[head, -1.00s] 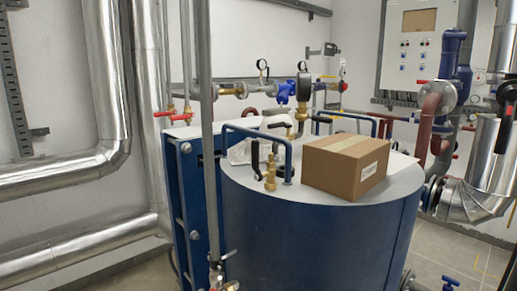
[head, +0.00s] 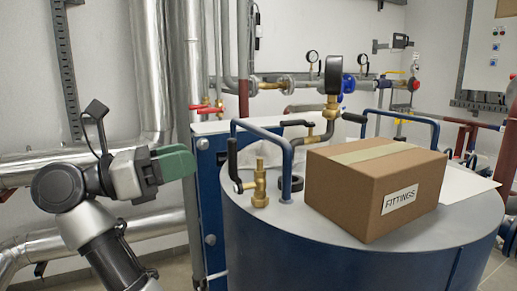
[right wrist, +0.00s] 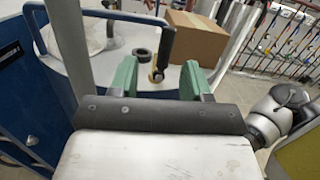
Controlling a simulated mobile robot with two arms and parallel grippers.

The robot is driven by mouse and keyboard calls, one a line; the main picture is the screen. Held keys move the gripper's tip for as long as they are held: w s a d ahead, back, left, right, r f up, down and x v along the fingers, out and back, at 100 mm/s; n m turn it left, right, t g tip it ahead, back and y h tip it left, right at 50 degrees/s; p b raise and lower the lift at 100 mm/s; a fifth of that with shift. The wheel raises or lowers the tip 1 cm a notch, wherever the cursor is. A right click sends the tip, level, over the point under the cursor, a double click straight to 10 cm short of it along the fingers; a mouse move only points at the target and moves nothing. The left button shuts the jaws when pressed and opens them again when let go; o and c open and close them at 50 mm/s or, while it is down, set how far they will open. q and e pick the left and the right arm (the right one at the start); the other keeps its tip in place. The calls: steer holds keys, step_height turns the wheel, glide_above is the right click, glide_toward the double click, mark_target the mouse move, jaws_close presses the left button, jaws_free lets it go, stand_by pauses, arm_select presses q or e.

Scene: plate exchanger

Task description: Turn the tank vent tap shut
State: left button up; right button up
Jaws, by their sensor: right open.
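The tank vent tap (head: 260,186) is a small brass fitting on top of the blue tank (head: 330,245). Its black lever (head: 233,159) points up on the tap's left side. My right gripper (head: 178,163), with green fingers, is left of the tap and apart from it. In the right wrist view the gripper (right wrist: 158,82) is open and empty. There the tap (right wrist: 156,74) and its black lever (right wrist: 168,42) show beyond and between the fingertips. My left gripper is not in view.
A cardboard box (head: 375,190) marked FITTINGS sits on the tank lid, right of the tap. A blue bent handle (head: 287,165) stands close behind the tap, with a black ring (head: 291,184) at its foot. A grey vertical pipe (head: 190,100) stands behind my right gripper.

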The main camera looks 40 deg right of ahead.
mark_target(228, 150)
steer(key=shift+m+t+y, duration=0.3)
steer(key=shift+y, duration=0.3)
steer(key=x, duration=0.3)
steer(key=p+x, duration=0.1)
steer(key=x, duration=0.2)
steer(key=s+r+x, duration=0.1)
steer(key=x, duration=0.2)
steer(key=shift+s, duration=0.15)
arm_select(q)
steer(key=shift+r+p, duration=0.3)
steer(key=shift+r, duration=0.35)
arm_select(e)
steer(key=shift+s+d+f, duration=0.1)
steer(key=shift+s+d, duration=0.05)
steer(key=shift+d, duration=0.4)
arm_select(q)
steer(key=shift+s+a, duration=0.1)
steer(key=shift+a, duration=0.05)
arm_select(e)
jaws_close()
